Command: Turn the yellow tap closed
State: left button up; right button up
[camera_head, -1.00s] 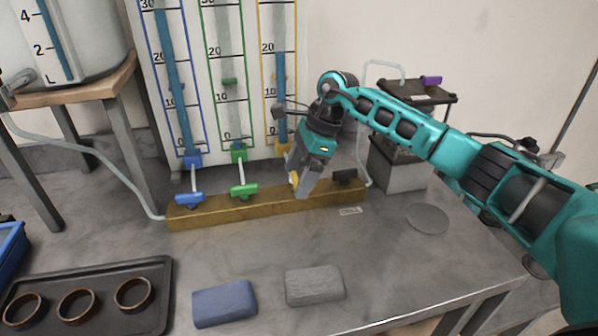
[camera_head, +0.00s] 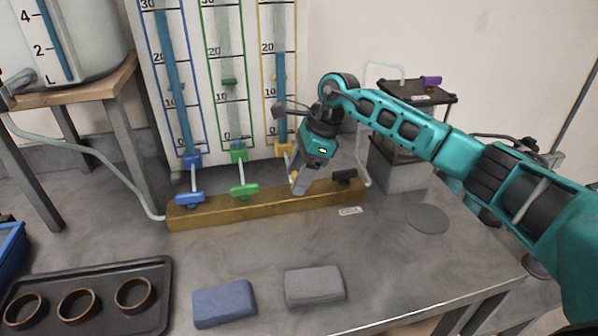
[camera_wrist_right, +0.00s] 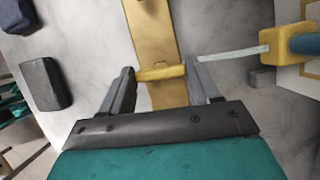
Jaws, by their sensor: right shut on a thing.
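The yellow tap handle (camera_wrist_right: 160,73) lies between the two fingers of my right gripper (camera_wrist_right: 162,82) in the right wrist view, with one finger at each end of it. The gripper is shut on it. In the head view my right gripper (camera_head: 297,186) reaches down to the brass-coloured bar (camera_head: 220,210) and hides most of the yellow tap (camera_head: 294,177). My left gripper is not in view.
The blue tap (camera_head: 189,199) and green tap (camera_head: 244,190) sit left of my gripper on the bar, and a black tap (camera_head: 345,175) sits close to its right. A blue block (camera_head: 224,303), a grey block (camera_head: 315,285) and a dark tray (camera_head: 110,270) lie in front.

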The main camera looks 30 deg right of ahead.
jog(key=m+t, duration=0.1)
jog(key=m, duration=0.4)
jog(key=shift+s+t+h+p, duration=0.15)
jog(key=shift+t+h+p, duration=0.15)
jog(key=shift+t+h, duration=0.1)
jog(key=m+h, duration=0.1)
jog(key=m, duration=0.2)
jog(key=shift+a+m+t, duration=0.15)
jog(key=shift+m+t, duration=0.15)
jog(key=shift+t, duration=0.1)
jog(key=m+h, duration=0.1)
jog(key=m, duration=0.1)
jog(key=m+h+b, duration=0.1)
jog(key=m, duration=0.1)
jog(key=shift+a+t, duration=0.15)
jog(key=shift+t, duration=0.15)
jog(key=shift+m+h+b, duration=0.7)
jog(key=shift+m+h, duration=0.1)
jog(key=shift+m, duration=1.4)
jog(key=o, duration=1.1)
jog(key=shift+c, duration=0.2)
jog(key=v, duration=1.3)
